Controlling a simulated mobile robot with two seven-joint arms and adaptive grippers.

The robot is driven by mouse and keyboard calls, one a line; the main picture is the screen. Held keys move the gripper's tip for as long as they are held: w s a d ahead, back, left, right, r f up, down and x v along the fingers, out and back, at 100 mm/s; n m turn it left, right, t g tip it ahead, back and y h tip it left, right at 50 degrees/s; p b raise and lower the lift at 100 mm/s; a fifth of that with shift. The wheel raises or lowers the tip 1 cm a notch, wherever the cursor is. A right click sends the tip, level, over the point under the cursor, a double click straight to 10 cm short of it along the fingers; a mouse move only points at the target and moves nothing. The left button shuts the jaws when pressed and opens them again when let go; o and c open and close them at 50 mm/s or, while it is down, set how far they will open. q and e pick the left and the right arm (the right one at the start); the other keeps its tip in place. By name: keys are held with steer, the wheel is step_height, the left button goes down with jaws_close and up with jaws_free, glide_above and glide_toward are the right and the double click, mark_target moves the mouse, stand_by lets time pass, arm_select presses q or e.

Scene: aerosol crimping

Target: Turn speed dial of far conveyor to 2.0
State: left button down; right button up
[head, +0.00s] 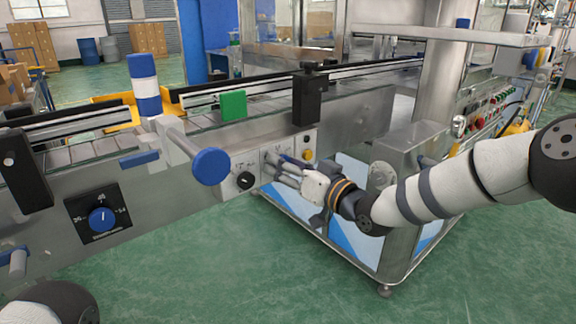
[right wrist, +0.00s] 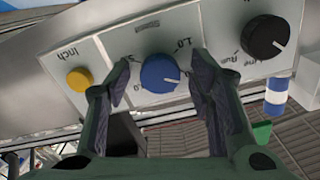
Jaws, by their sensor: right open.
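The far conveyor's control panel (head: 268,155) is a pale plate on the conveyor's side. My right gripper (head: 279,168) is at this panel and partly covers it in the head view. In the right wrist view the blue speed dial (right wrist: 158,73) lies between the two open fingers of my right gripper (right wrist: 162,86), one on each side. I cannot tell whether they touch it. A white mark on the dial points to the lower right of that picture. A "1.0" label shows above the dial; other numbers are partly hidden. My left gripper is not in view.
The panel also has a black knob (head: 244,180) and a yellow button (head: 308,155). A near conveyor carries another blue dial (head: 102,218) on a black plate. A blue-capped rod (head: 210,166) juts out left of the panel. A green block (head: 233,105) sits on the conveyor.

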steer(key=v, duration=1.2)
steer(key=s+d+f+m+g+h+p, duration=0.1)
steer(key=s+f+m+g+h+p, duration=0.5)
steer(key=s+f, duration=1.4)
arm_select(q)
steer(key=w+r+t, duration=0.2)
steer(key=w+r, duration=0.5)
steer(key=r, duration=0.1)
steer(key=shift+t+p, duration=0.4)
arm_select(e)
steer(key=s+d+f+g+h, duration=0.1)
steer(key=s+d+g, duration=0.2)
steer(key=s, duration=0.7)
steer(key=s+d+f+n+g+h, duration=0.1)
steer(key=s+d+g, duration=0.3)
steer(key=s, duration=0.7)
steer(key=s+d+f+g+h, duration=0.2)
steer(key=s+d+g, duration=0.1)
steer(key=s, duration=0.7)
steer(key=shift+s+d+n+g+h, duration=0.3)
steer(key=shift+s+d+n+g, duration=0.1)
steer(key=shift+g, duration=0.1)
steer(key=shift+f, duration=0.15)
